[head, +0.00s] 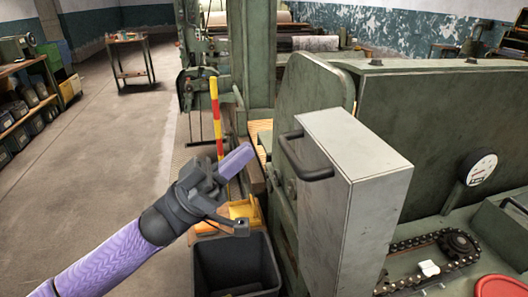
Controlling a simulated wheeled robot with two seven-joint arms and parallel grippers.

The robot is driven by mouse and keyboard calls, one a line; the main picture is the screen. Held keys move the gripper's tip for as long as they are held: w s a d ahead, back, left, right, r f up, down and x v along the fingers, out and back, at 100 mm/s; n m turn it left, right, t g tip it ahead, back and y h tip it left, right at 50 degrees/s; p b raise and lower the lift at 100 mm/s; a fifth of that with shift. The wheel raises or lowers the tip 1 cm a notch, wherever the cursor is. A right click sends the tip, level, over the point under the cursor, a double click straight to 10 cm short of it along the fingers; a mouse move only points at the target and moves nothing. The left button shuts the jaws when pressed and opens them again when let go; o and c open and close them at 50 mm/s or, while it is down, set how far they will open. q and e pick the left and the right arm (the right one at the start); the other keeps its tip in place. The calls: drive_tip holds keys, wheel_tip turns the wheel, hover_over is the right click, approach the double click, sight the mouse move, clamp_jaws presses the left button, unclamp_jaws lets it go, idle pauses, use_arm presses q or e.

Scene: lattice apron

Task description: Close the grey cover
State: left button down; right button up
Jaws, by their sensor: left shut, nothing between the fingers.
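The grey cover (362,205) is a pale metal box with a dark bar handle (306,160) on its upper left side. It stands upright, swung out from the green machine (435,115). A chain and sprocket (432,250) lie exposed to its right. My left gripper (238,160) is shut and empty, left of the cover and its handle, with a gap in the picture between them. Whatever is behind the cover is hidden. My right gripper is not in view.
A dark open bin (237,266) stands on the floor below my left gripper. A red and yellow striped post (215,115) rises behind it. A round gauge (478,167) and a red disc (498,287) are at right. Open floor (95,165) lies left.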

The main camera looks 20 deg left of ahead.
use_arm(q)
drive_tip(key=shift+w+d+f, duration=0.2)
drive_tip(key=shift+w+d, duration=0.3)
drive_tip(key=shift+d, duration=0.25)
drive_tip(key=shift+w+d+f, duration=0.15)
drive_tip(key=shift+w+d, duration=0.35)
drive_tip(key=shift+d, duration=0.25)
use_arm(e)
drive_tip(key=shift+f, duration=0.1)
